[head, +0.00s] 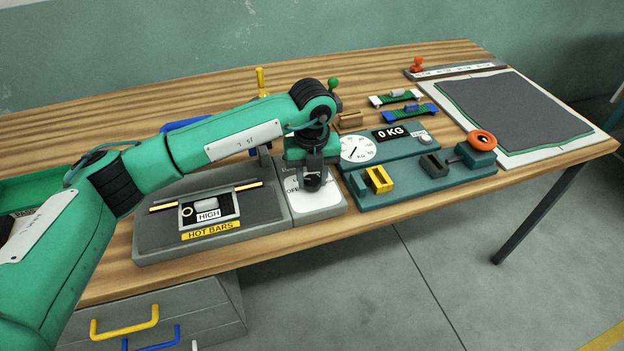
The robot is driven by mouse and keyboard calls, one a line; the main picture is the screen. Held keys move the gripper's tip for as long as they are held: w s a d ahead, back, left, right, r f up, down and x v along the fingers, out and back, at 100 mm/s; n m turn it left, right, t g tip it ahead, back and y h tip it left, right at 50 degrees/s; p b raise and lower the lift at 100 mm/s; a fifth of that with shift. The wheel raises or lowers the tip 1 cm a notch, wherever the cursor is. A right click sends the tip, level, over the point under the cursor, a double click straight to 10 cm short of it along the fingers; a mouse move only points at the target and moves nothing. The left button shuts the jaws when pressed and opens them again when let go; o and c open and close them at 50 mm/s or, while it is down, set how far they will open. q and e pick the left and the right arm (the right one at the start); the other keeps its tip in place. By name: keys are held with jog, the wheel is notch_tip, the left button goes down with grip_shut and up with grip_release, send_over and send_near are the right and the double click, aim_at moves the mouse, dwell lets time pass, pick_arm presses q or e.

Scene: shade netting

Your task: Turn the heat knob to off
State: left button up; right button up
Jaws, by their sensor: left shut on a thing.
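My left gripper (312,172) points down over a grey box with a white label plate (325,211) at the front middle of the bench. It is shut on a dark knob (313,184), which it mostly hides; I take this to be the heat knob. The knob's pointer cannot be made out. My gripper also covers most of the plate's lettering. Just left of the box is the grey hot bars unit (155,239), with a yellow "HOT BARS" label and a small plate (208,216) reading "HIGH". My right gripper is not in view.
Behind stand a yellow lever (260,80) and a green knob (333,83). A dark sheet (515,108) lies far right. Drawers (190,310) are below the front edge.

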aim_at(312, 179)
pick_arm(q)
jog(key=shift+n, duration=0.8)
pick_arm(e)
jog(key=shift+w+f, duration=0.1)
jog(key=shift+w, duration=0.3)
pick_arm(q)
jog(key=shift+r+b, duration=0.1)
jog(key=shift+b, duration=0.2)
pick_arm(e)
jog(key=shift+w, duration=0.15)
pick_arm(q)
jog(key=o, duration=1)
jog(key=shift+r, duration=0.25)
notch_tip(312, 179, up, 13)
jog(key=b, duration=0.1)
jog(key=shift+b, duration=0.35)
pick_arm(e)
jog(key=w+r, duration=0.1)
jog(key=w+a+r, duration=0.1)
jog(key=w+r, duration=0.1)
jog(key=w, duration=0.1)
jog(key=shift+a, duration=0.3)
